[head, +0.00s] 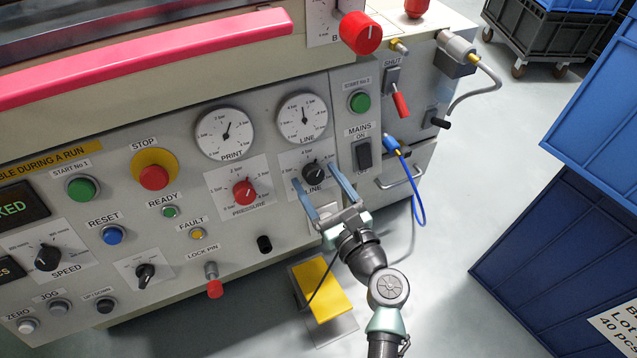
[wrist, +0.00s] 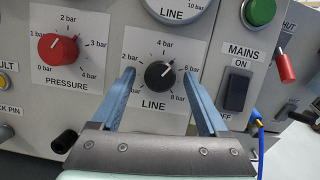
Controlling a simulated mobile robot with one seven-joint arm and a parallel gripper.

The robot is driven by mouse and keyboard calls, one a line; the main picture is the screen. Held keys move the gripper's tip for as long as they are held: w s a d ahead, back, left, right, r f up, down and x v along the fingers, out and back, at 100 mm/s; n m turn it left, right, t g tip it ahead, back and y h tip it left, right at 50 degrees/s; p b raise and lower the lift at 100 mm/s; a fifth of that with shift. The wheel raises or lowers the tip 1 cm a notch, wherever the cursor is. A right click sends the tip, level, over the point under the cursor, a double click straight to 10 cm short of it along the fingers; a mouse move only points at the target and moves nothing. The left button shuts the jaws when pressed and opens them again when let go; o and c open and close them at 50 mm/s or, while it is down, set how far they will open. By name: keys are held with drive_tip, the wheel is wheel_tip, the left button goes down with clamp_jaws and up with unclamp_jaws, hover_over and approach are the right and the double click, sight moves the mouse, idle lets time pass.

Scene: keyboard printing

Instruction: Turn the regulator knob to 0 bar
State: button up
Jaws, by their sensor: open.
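The black LINE knob (head: 314,173) sits on a white scale plate marked in bar. In the wrist view the knob (wrist: 160,75) has its white pointer toward the upper right, between 4 bar and 6 bar. The red PRESSURE knob (head: 244,191) is to its left, also with a bar scale; its pointer (wrist: 58,47) is toward the upper right. My gripper (head: 314,172) is open, its blue fingers on either side of the LINE knob. In the wrist view gaps show between the fingers (wrist: 159,72) and the knob. Whether the fingertips reach its depth I cannot tell.
The LINE gauge (head: 302,118) and PRINT gauge (head: 225,133) are above the knobs. The MAINS switch (head: 364,153) and a blue cable (head: 417,193) are close on the right. A yellow pedal (head: 322,290) is on the floor below. Blue crates (head: 570,250) stand at right.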

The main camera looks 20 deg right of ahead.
clamp_jaws()
idle(0.4)
